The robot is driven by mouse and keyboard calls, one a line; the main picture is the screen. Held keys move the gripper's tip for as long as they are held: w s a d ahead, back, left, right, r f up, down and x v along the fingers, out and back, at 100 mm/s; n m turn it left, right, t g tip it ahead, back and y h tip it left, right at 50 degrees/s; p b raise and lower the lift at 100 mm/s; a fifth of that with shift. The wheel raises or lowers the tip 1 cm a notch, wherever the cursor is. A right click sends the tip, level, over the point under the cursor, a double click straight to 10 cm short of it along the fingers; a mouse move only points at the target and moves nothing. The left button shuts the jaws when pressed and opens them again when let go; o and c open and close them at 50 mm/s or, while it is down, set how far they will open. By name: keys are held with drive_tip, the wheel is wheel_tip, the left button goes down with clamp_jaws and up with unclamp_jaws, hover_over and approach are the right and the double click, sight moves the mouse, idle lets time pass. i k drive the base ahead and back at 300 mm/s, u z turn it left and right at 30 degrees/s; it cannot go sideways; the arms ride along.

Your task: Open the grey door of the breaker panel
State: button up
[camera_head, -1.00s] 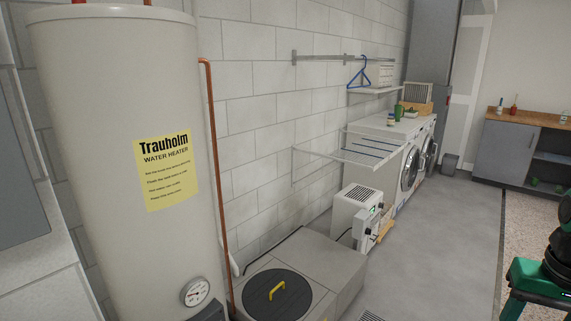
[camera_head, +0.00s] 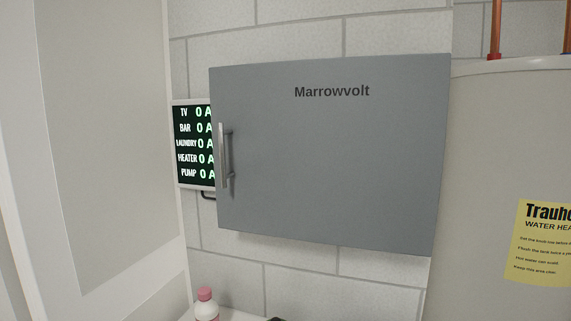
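The breaker panel's grey door (camera_head: 335,165), lettered "Marrowvolt", is closed on the block wall in the middle of the head view. Its vertical metal bar handle (camera_head: 225,157) is near the left edge of the door. A display (camera_head: 193,145) with a white frame lists TV, BAR, LAUNDRY, HEATER and PUMP, each at 0 A, and is partly covered by the panel's left edge. My gripper is not in view.
A water heater (camera_head: 510,150) with a yellow label and copper pipes stands close on the right. A pale upright panel (camera_head: 105,140) is on the left. A bottle with a pink cap (camera_head: 206,306) stands on a white surface below the panel.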

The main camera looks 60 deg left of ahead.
sight(347, 152)
drive_tip(key=u, duration=2.15)
drive_tip(key=k, duration=1.15)
drive_tip(key=u, duration=0.35)
drive_tip(key=i, duration=1.15)
drive_tip(key=u, duration=0.7)
drive_tip(key=i, duration=0.45)
drive_tip(key=u, duration=0.25)
